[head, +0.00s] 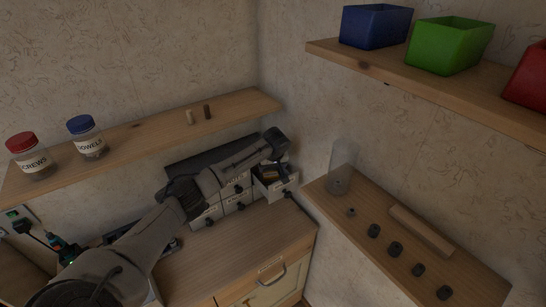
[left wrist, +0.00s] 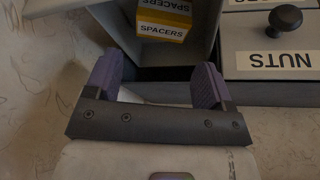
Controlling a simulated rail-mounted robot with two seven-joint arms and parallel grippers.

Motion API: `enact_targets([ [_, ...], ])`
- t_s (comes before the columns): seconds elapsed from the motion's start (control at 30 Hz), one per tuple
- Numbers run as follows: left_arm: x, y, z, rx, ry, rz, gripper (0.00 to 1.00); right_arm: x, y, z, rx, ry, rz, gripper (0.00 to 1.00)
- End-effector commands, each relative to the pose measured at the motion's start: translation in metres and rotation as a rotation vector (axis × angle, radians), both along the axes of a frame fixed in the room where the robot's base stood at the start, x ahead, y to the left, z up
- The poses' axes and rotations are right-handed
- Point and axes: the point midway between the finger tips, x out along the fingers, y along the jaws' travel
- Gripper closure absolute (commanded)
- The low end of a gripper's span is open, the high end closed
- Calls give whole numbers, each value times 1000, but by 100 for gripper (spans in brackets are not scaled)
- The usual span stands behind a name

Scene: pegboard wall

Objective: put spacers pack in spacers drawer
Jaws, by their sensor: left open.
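The yellow spacers pack (left wrist: 163,20), with a white SPACERS label, sits inside an open grey drawer (left wrist: 112,27) in the left wrist view. In the head view, the pack (head: 270,174) shows as a small orange-yellow patch in the pulled-out drawer (head: 278,188) of the small cabinet. My left gripper (left wrist: 156,84) is open, its purple fingertips apart with nothing between them. The pack is beyond the fingertips and apart from them. In the head view, the left gripper (head: 277,147) is above the open drawer. My right gripper is not in view.
The closed NUTS drawer (left wrist: 277,62) with a black knob is beside the open one. A wooden shelf (head: 150,134) holding jars runs above the cabinet. A right-hand shelf (head: 400,235) carries a glass cylinder (head: 341,168) and several dark rings. Bare worktop (head: 235,250) lies in front.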

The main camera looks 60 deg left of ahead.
Motion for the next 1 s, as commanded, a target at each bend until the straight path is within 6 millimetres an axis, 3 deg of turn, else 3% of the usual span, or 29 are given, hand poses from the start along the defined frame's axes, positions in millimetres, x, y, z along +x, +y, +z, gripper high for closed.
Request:
enact_targets([
  [0.2, -5, -14, 37, 1, -2, -2, 24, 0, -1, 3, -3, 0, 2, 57],
  [0.4, -8, -22, 57, 1, -1, 0, 24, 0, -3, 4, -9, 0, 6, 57],
  [1.0, -9, -28, 65, 6, -5, -14, 24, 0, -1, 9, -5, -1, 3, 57],
])
